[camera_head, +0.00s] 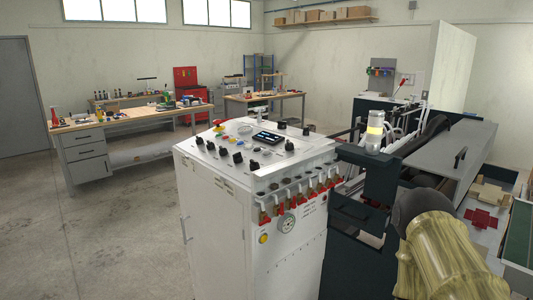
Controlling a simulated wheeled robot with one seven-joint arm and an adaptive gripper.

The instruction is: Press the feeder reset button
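A white control cabinet (215,205) stands in the middle of the view. Labels are too small to read, so I cannot tell which one is the feeder reset button. A part of my arm shows at the lower right; my gripper is not in view.
The dark box-former machine (362,188) with a lit yellow beacon (375,128) adjoins the cabinet's right side. Workbenches (130,119) stand at the back left. Open concrete floor (110,240) lies left of the cabinet.

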